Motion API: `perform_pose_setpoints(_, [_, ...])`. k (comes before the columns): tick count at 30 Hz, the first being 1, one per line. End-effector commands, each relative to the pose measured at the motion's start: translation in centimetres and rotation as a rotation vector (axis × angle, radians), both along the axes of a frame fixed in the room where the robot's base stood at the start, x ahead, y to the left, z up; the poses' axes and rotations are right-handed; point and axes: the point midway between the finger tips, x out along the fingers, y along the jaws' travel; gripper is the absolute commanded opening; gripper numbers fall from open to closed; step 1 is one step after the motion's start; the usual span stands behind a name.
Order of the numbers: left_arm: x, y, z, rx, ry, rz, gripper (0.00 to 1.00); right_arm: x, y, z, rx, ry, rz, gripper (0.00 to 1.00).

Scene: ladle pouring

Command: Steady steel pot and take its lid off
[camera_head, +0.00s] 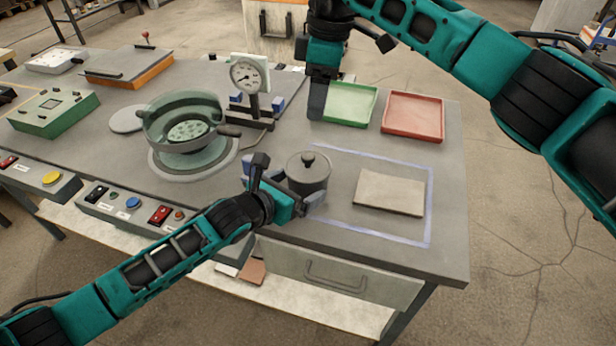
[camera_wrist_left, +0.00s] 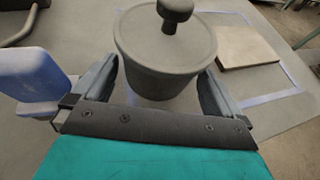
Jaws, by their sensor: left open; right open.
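The steel pot (camera_head: 310,182) stands upright on the table, and it also shows in the left wrist view (camera_wrist_left: 160,82). Its lid (camera_head: 300,163), with a dark knob (camera_head: 308,158), sits on top; the lid fills the upper middle of the left wrist view (camera_wrist_left: 140,45). My left gripper (camera_head: 288,200) is open, low at the near side of the pot, with one finger on each side of the pot wall. I cannot tell whether the fingers touch it. My right gripper (camera_head: 317,100) is open and empty, pointing down above the table beyond the pot, left of the green tray.
A green tray (camera_head: 350,104) and a red tray (camera_head: 413,117) lie at the back. A flat beige plate (camera_head: 389,193) lies right of the pot inside a blue outline. Bare table lies between the pot and trays.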

Motion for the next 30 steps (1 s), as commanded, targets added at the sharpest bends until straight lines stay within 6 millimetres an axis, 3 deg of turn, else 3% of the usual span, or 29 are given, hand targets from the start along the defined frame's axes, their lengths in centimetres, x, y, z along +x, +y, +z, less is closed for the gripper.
perform_pose_setpoints(7, [1.7, -1.3, -0.8, 0.0, -0.001, 0.001, 1.0, 0.0, 0.0, 0.0, 0.001, 0.0, 0.001, 0.61])
perform_pose_setpoints(19, [2.1, -1.5, -1.0, 0.0, 0.0, 0.0, 1.0, 0.0, 0.0, 0.0, 0.001, 0.0, 0.001, 0.61])
perform_pose_setpoints(30, [2.0, -1.5, -1.0, 0.0, 0.0, 0.0, 0.66, 0.0, 0.0, 0.0, 0.001, 0.0, 0.001, 0.61])
